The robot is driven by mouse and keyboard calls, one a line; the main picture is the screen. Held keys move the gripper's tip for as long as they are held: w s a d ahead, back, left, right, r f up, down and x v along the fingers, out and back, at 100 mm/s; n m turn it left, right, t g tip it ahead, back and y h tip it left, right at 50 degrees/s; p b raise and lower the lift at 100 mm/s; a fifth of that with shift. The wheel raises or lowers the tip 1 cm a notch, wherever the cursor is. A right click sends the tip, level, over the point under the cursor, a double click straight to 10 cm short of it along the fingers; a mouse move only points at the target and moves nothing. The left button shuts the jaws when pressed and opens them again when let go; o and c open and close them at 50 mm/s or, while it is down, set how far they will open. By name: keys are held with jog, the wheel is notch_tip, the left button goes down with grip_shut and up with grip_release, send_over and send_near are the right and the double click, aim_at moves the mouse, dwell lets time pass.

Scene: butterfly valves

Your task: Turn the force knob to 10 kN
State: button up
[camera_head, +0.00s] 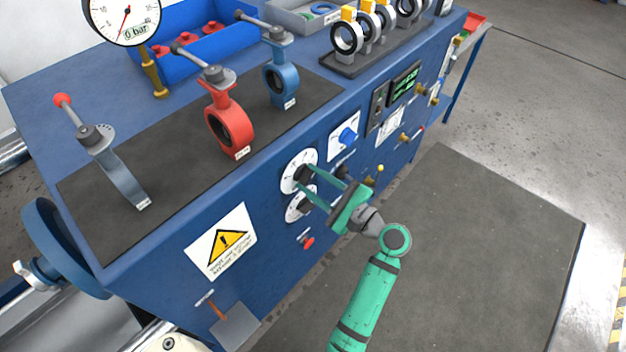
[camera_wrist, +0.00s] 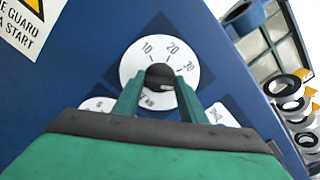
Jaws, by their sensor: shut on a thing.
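The force knob (camera_wrist: 159,74) is a dark knob at the centre of a round white dial (camera_wrist: 190,57). The dial carries the marks 10, 20 and 30 and a partly hidden kN label. My gripper (camera_wrist: 160,88) has its two green fingers on either side of the knob, shut on it. In the head view the dial (camera_head: 298,158) is on the blue front panel, and my gripper (camera_head: 305,182) reaches it from the lower right. The fingers hide the lower part of the dial, and I cannot clearly read where the knob points.
Close below is a second white dial (camera_head: 293,212), with a red button (camera_head: 308,243) under it. A blue knob (camera_head: 347,136) is to the upper right. Red (camera_head: 222,100) and blue (camera_head: 281,84) valves stand on the bench top. The floor mat (camera_head: 480,240) is clear.

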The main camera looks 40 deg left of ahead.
jog(key=n, duration=0.6)
jog(key=shift+d+f, duration=0.1)
jog(key=shift+f, duration=0.05)
jog(key=n, duration=0.4)
jog(key=shift+s+f, duration=0.1)
jog(key=n, duration=0.3)
jog(key=shift+f+n, duration=0.1)
jog(key=shift+n, duration=0.2)
jog(key=n, duration=1)
jog(key=shift+w+f, duration=0.15)
jog(key=shift+w, duration=0.05)
jog(key=shift+n, duration=0.3)
jog(key=o, duration=1.1)
jog(key=shift+d, duration=0.1)
jog(key=shift+c, duration=0.2)
